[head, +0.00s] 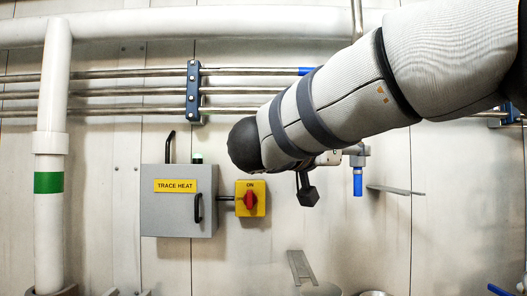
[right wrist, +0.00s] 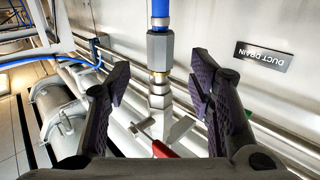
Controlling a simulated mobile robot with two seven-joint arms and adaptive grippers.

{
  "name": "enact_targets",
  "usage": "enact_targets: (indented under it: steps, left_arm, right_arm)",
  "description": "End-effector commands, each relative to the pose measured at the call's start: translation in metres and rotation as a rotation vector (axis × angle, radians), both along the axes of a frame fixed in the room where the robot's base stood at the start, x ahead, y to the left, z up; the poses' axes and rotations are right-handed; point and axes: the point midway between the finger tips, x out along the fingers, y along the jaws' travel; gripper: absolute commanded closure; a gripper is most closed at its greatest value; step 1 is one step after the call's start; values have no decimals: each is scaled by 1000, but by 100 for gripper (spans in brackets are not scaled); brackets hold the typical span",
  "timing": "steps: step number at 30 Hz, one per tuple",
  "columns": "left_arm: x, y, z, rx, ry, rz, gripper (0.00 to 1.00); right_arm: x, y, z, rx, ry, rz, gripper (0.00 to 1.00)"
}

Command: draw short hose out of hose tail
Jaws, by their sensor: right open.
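The short hose is blue. In the right wrist view the hose (right wrist: 160,9) enters the top edge and meets a grey hexagonal hose tail (right wrist: 160,45) with brass below it. In the head view the blue hose (head: 357,182) hangs down below a grey fitting, just beyond my right arm. My right gripper (right wrist: 160,82) is open, with one dark ridged finger on each side of the fitting line and a gap to both. In the head view my right arm hides most of that gripper. My left gripper is in neither view.
A red-handled valve (right wrist: 164,149) sits low between my fingers. A "DUCT DRAIN" label (right wrist: 263,57) shows upside down. A trace heat box (head: 178,215) with a red and yellow switch (head: 250,199) is left of my arm. A metal bracket (head: 395,190) juts out right of the hose.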

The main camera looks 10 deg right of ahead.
Motion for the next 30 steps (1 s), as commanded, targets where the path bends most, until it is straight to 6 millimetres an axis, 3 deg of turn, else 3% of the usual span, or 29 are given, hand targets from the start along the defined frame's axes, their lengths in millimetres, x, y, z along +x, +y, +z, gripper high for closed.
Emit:
enact_targets:
  steps: [3,7,18,20,25,27,28,30]
  left_arm:
    - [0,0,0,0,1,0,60]
    - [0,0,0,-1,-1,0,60]
    - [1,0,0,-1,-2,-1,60]
    - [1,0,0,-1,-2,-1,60]
    - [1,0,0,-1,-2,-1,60]
    - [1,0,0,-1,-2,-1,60]
    - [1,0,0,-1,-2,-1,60]
    - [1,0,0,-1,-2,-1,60]
  right_arm:
    - [14,-23,-1,2,1,-1,52]
    - [24,-40,0,1,-1,-1,52]
    - [30,-49,0,-1,-1,1,52]
    - [30,-49,0,-1,-1,1,61]
    - [30,-49,0,-1,-1,1,99]
    - [30,-49,0,-1,-1,1,100]
    - [30,-49,0,-1,-1,1,79]
    - [30,-49,0,-1,-1,1,95]
